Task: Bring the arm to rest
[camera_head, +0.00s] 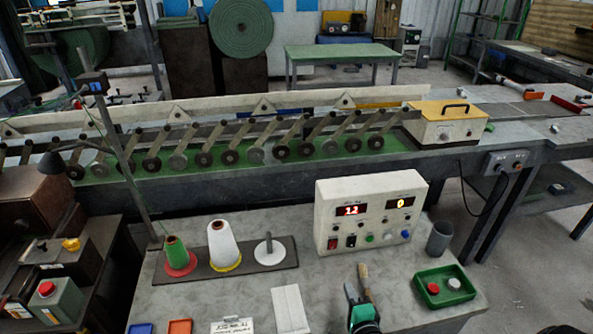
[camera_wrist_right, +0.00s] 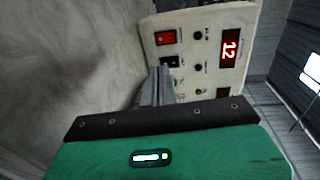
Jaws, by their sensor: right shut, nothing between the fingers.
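My right gripper (camera_head: 353,293) is low in the middle of the head view, over the front part of the grey table (camera_head: 440,318). Its green body shows at the bottom edge of the picture. In the right wrist view the two grey fingers (camera_wrist_right: 158,85) are together with nothing between them. They point toward the white control box (camera_wrist_right: 190,45), and I cannot tell how far apart they are from it. My left gripper is in neither view.
The control box (camera_head: 371,215) stands behind my right gripper. A green tray (camera_head: 428,300) with two round buttons and a grey cup (camera_head: 439,239) are to the right. Thread cones (camera_head: 222,245) stand on a dark board to the left. A white paper (camera_head: 290,310) lies left of the gripper.

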